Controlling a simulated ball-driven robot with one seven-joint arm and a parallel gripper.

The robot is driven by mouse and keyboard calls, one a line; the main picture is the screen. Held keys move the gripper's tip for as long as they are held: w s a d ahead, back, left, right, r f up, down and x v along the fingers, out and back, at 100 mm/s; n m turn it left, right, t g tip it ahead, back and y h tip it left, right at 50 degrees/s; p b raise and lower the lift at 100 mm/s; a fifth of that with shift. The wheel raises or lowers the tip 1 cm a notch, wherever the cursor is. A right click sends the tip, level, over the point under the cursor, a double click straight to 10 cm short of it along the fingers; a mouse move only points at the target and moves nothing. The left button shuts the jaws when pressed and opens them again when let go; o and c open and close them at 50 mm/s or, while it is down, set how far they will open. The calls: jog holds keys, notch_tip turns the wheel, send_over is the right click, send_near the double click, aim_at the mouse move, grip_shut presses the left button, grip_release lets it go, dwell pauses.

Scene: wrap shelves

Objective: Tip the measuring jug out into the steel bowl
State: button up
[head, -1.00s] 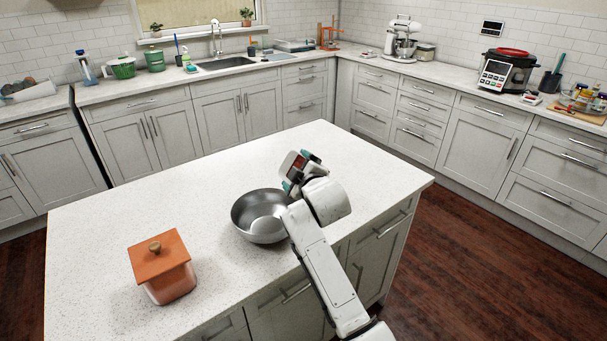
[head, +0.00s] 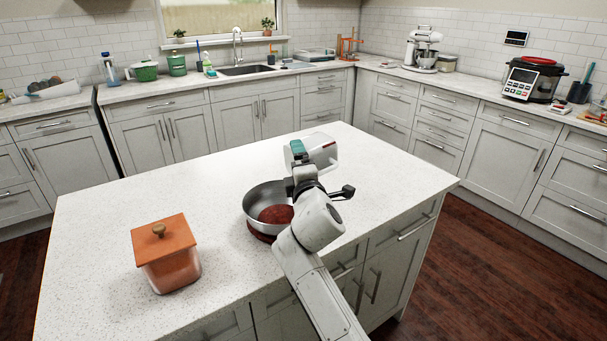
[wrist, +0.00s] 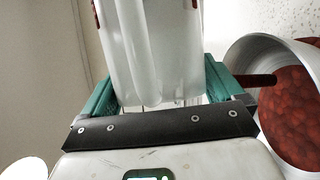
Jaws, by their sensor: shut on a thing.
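The measuring jug (head: 321,149) is clear-white with red marks and is tipped over, above the right back side of the steel bowl. It fills the middle of the wrist view (wrist: 155,50). My gripper (head: 298,150), with teal fingers, is shut on it. The steel bowl (head: 254,198) stands on the island and holds a red, lumpy-looking content. It also shows at the right of the wrist view (wrist: 243,58). A dark red streak lies between the right finger and the bowl in the wrist view. My wrist hides the bowl's right side in the head view.
An orange-lidded canister (head: 165,255) stands on the island (head: 110,210), left of the bowl. Dark red shows on the counter at the bowl's front base. The island's left and back are clear. Counters with appliances line the walls.

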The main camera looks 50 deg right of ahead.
jog(key=n+b, duration=0.1)
jog(key=a+n+t+b, duration=0.1)
jog(key=n, duration=0.1)
jog(key=shift+w+a+f, duration=0.1)
jog(key=shift+w+f, duration=0.1)
jog(key=shift+f, duration=0.1)
jog(key=shift+w+a+r+n+t+b, duration=0.1)
jog(key=shift+a+n+t+b, duration=0.2)
jog(key=shift+n, duration=0.5)
jog(key=shift+a+r+n+t+b, duration=0.15)
jog(key=shift+n+t+b, duration=0.25)
jog(key=shift+n, duration=0.4)
